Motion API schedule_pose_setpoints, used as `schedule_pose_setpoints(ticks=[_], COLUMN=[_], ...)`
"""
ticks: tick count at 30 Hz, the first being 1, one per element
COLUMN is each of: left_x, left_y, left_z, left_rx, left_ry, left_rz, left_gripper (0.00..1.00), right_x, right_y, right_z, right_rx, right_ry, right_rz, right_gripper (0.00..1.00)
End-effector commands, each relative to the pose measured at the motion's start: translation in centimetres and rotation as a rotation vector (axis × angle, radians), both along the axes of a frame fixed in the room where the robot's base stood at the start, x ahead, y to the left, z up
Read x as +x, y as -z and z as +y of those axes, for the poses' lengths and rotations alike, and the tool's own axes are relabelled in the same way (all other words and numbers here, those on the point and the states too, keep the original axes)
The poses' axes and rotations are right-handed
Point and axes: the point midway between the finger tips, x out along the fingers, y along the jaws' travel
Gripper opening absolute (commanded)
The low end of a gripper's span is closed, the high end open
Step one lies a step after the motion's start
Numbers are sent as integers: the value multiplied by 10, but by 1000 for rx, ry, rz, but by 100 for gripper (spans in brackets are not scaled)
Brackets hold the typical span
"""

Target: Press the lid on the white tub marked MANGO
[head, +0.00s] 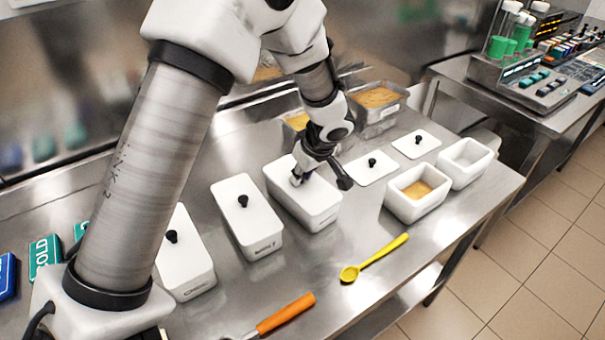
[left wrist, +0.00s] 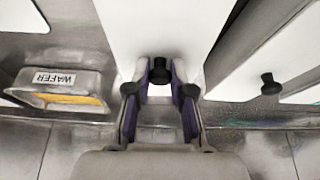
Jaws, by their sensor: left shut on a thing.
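A white tub (head: 318,222) stands mid-table with a white lid (head: 311,191) lying along its top. I cannot tell whether the lid is fully seated, and I cannot read the tub's marking. My left gripper (head: 300,180) is at this lid. In the left wrist view my left gripper (left wrist: 160,88) is shut on the lid's black knob (left wrist: 160,70). No label reading MANGO is legible. Two more white tubs with knobbed lids, one (head: 246,215) beside it and one (head: 185,255) further left, carry small unreadable front labels. My right gripper is out of view.
Two loose lids (head: 368,168) (head: 416,144) lie to the right. An open tub with orange content (head: 404,208) and another open tub (head: 467,179) stand near them. Steel pans (head: 381,115) stand behind. A yellow spoon (head: 375,257) and an orange-handled tool (head: 286,312) lie in front.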

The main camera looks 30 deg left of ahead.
Motion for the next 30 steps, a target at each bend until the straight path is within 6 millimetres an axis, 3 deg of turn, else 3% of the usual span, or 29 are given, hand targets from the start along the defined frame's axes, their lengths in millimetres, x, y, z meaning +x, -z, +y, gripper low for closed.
schedule_pose_setpoints(ticks=[30], left_x=[0], left_y=[1], left_z=[0], left_rx=[0], left_ry=[0], left_rz=[-1], left_gripper=[0], right_x=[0], right_y=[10], right_z=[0], right_rx=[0], right_ry=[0], right_rz=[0], right_gripper=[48])
